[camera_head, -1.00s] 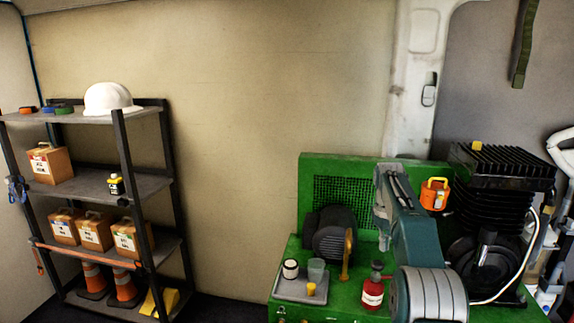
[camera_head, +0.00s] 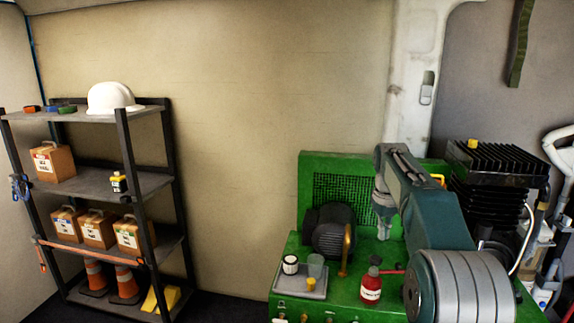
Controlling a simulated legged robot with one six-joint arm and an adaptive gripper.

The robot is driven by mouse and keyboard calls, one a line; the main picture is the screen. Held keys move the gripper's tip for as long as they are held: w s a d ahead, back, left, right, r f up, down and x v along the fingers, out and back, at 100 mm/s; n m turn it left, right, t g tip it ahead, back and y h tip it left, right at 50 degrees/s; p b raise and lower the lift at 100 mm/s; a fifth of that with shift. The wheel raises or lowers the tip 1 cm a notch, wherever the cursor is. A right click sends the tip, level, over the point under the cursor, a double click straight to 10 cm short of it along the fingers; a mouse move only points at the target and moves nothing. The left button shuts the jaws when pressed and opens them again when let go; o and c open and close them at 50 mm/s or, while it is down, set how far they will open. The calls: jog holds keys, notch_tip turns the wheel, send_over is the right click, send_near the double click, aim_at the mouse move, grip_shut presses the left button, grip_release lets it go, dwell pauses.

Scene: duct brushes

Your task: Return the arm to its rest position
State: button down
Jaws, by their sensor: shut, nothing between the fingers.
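My arm rises at the lower right in front of the green machine (camera_head: 318,170), its teal link leaning up and left. My gripper (camera_head: 384,232) hangs from the arm's far end, pointing down in front of the machine's green back panel. It is small in view and looks shut, with nothing seen in it. It is above and behind the red bottle (camera_head: 371,286), apart from it. My arm hides part of the machine and most of an orange container behind it.
A grey tray (camera_head: 287,284) with cups stands on the machine, left of the red bottle. A black finned compressor (camera_head: 495,165) stands close on the right. A shelf rack (camera_head: 150,183) with boxes, cones and a white helmet (camera_head: 112,97) is at left. The wall between is clear.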

jog(key=s+a+r+m+t, duration=0.1)
jog(key=s+a+r, duration=0.2)
jog(key=s, duration=0.6)
jog(key=s+a+r+m+t, duration=0.1)
jog(key=s+a+r+t, duration=0.2)
jog(key=s, duration=0.6)
jog(key=s+f, duration=0.2)
jog(key=s, duration=0.4)
jog(key=s+a+f+m+t, duration=0.1)
jog(key=s+f, duration=0.2)
jog(key=s, duration=0.3)
jog(key=s+a+f+m, duration=0.1)
jog(key=s+f, duration=0.2)
jog(key=s, duration=0.3)
jog(key=shift+s+a+f+y, duration=0.2)
jog(key=shift+s+a+y, duration=0.05)
jog(key=shift+s+y, duration=0.1)
